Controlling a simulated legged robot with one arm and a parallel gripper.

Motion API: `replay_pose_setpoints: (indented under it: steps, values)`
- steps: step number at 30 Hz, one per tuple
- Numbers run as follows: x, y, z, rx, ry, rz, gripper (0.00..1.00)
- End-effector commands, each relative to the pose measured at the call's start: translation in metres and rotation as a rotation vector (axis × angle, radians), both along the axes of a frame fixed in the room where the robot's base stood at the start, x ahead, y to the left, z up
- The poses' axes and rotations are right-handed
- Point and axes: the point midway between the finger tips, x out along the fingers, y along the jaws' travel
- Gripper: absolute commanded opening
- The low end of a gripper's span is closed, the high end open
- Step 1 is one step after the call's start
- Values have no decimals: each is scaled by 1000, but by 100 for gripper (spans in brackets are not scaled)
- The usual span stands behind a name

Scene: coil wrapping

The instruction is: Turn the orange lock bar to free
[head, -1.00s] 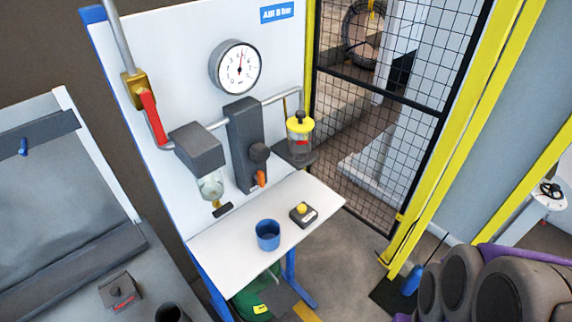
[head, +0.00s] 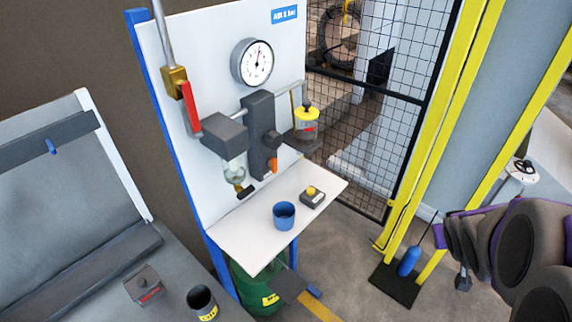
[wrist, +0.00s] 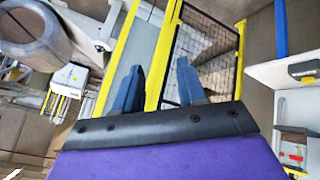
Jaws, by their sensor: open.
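The orange lock bar (head: 272,165) is a small tab below the black knob (head: 272,140) on the dark grey regulator block (head: 259,115), on the white panel. It points roughly downward. It is not clearly visible in the wrist view. My gripper (wrist: 160,82) shows in the wrist view with its two blue-grey fingers apart and nothing between them. It faces the yellow-framed mesh fence, away from the panel. In the head view my arm is at the lower right, well apart from the lock bar.
A white shelf (head: 230,232) below the lock bar holds a blue cup (head: 284,215) and a yellow-button box (head: 312,197). A yellow-capped bowl (head: 306,125) is just right of the regulator. A red-handled valve (head: 190,108) is at left. Floor right of the shelf is partly clear.

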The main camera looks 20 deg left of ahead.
Motion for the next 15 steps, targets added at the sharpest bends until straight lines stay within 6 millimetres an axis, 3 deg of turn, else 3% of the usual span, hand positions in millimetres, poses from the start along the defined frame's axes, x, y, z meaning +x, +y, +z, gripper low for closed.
replay_pose_setpoints:
  steps: [3, 7, 11, 15]
  values:
    - [52, 35, -5, 2, -123, 162, 40]
    - [92, 82, -12, 56, -248, 355, 40]
    - [112, 127, -23, 175, -352, 551, 40]
    - [110, 178, -32, 366, -446, 747, 40]
